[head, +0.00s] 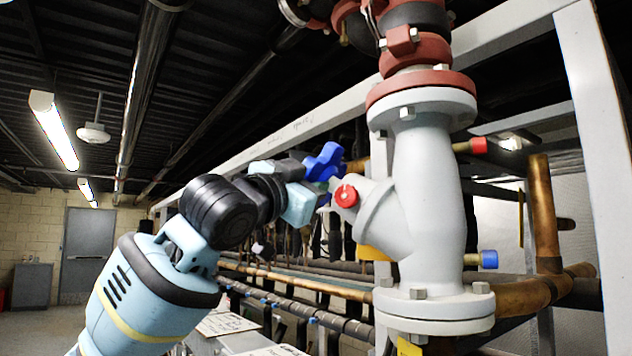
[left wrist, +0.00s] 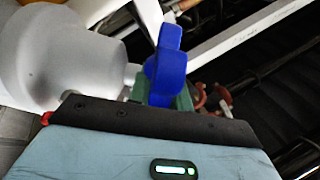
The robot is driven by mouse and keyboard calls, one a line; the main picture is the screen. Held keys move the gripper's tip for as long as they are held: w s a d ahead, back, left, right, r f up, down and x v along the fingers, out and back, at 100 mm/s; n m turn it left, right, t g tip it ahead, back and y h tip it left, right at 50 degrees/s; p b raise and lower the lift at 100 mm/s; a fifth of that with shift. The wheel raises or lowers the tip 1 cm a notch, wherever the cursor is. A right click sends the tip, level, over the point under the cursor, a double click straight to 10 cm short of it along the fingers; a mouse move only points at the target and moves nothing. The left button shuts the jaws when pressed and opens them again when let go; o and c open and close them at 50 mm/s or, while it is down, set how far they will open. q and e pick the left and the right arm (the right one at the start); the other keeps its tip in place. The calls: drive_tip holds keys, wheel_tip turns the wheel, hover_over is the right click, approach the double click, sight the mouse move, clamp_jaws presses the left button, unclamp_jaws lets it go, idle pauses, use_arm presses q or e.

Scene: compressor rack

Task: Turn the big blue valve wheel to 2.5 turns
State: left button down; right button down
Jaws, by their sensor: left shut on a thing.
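The big blue valve wheel (head: 324,161) sits on the stem of a white valve body (head: 430,190), at the middle of the head view. My left gripper (head: 318,184) reaches it from the lower left and is shut on the wheel. In the left wrist view the blue wheel (left wrist: 166,78) stands up between the greenish fingers of my left gripper (left wrist: 163,98). The white valve body (left wrist: 65,60) fills the upper left there. The far side of the wheel and the exact finger contact are partly hidden. My right gripper is not in view.
A small red cap (head: 346,196) sits on the valve's branch close to my gripper. A blue-capped stub (head: 488,259) and a copper pipe (head: 544,215) are at the right. Open floor shows at the far left.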

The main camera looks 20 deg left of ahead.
sight(312, 158)
use_arm(q)
drive_tip(key=shift+y, duration=0.3)
drive_tip(key=n+y, duration=0.1)
drive_tip(key=g+y, duration=0.1)
drive_tip(key=n+g+y, duration=0.1)
drive_tip(key=y, duration=0.1)
drive_tip(key=shift+s+d+r+n, duration=0.15)
drive_tip(key=shift+s+r+n, duration=0.05)
drive_tip(key=shift+r+n, duration=0.1)
drive_tip(key=n+g+y, duration=0.2)
drive_tip(key=g+y, duration=0.1)
drive_tip(key=y, duration=0.1)
drive_tip(key=shift+d+r+g, duration=0.1)
drive_tip(key=shift+r+g, duration=0.05)
drive_tip(key=shift+g, duration=0.25)
drive_tip(key=shift+n+g+y, duration=0.3)
drive_tip(key=c, duration=1.3)
unclamp_jaws()
drive_tip(key=shift+v, duration=3.9)
